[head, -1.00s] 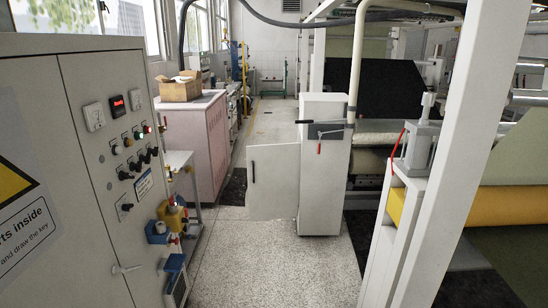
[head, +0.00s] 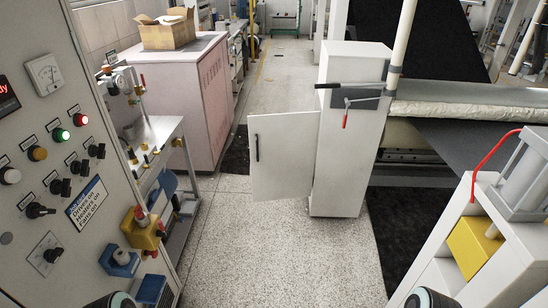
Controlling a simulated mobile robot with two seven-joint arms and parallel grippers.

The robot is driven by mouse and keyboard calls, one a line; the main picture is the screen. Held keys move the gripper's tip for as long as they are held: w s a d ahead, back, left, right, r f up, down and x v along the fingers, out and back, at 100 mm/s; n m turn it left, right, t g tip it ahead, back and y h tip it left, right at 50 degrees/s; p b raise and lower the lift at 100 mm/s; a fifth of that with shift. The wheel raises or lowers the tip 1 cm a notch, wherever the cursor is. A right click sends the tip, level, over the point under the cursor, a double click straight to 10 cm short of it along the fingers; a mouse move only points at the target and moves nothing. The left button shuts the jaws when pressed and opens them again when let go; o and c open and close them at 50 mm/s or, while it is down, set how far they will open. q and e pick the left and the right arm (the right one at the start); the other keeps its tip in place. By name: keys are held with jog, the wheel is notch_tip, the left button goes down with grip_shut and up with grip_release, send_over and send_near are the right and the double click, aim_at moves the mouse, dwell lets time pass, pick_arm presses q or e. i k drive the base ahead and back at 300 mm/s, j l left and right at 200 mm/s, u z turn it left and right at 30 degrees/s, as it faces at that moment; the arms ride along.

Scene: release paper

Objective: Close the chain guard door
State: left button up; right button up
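The chain guard door (head: 285,150) is a white panel with a black vertical handle (head: 257,147) near its left edge. It stands open, swung out to the left from the narrow white cabinet (head: 345,165). Its right edge meets the cabinet's left front edge. A black lever and a red-handled lever (head: 346,120) sit on the upper part of the cabinet. Parts of my arms show at the bottom left and bottom right edges. Neither of my grippers is in view, and nothing of mine touches the door.
A control panel (head: 60,190) with knobs and lights stands close on the left, beside a metal bench (head: 160,132). A pink cabinet (head: 185,90) bears a cardboard box (head: 168,32). A white machine frame (head: 480,245) stands close on the right. The speckled floor (head: 285,245) between is clear.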

aim_at(283, 146)
jog(key=u, duration=0.4)
jog(key=i+u, duration=0.1)
jog(key=u, duration=0.3)
jog(key=l+u, duration=0.1)
jog(key=u, duration=0.35)
jog(key=i+u, duration=0.1)
jog(key=u, duration=10.5)
jog(key=i+z, duration=0.1)
jog(key=i, duration=0.5)
